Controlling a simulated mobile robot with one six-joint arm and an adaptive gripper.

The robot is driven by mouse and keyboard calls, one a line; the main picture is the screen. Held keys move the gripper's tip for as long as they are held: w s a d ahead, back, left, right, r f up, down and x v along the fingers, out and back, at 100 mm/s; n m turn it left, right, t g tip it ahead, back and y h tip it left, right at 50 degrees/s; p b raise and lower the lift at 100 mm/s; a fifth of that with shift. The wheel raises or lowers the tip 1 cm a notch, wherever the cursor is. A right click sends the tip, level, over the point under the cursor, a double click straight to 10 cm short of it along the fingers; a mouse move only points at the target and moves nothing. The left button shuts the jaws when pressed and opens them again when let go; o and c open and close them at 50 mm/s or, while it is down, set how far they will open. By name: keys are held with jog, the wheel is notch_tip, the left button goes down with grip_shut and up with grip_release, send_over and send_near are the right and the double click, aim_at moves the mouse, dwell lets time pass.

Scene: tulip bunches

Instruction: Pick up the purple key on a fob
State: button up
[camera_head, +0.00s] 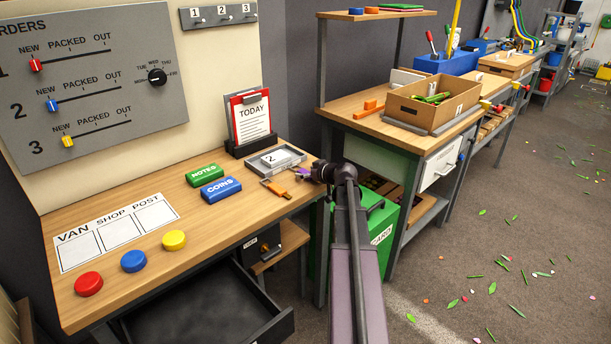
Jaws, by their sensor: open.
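A small purple piece (303,176), which looks like the purple key, lies at the right end of the wooden desk, right beside my gripper. A little orange shows next to it; its fob cannot be made out clearly. My gripper (318,172) is open, low over the desk's right edge, just right of the purple piece. I cannot tell whether they touch. My arm comes up from the bottom of the view and hides part of the desk edge. A brown-orange tag with a metal end (275,188) lies to the left.
A grey tray marked 2 (276,160) and a TODAY clipboard (250,118) stand just behind. Green NOTES (202,175) and blue COINS (221,189) blocks lie left. An open drawer (210,310) juts out below. A green bin (381,225) stands right of the desk.

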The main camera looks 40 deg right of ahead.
aim_at(306, 172)
jog(key=c, duration=1.1)
jog(key=shift+r, duration=0.1)
jog(key=shift+c, duration=0.2)
notch_tip(306, 172, up, 3)
jog(key=p, duration=0.3)
jog(key=shift+r, duration=0.15)
jog(key=s+a+p, duration=0.1)
jog(key=s+a, duration=0.2)
jog(key=s, duration=0.4)
jog(key=s+a+r+p, duration=0.1)
jog(key=s+a, duration=0.1)
jog(key=s, duration=0.6)
jog(key=shift+a+r, duration=0.25)
jog(key=shift+a, duration=0.15)
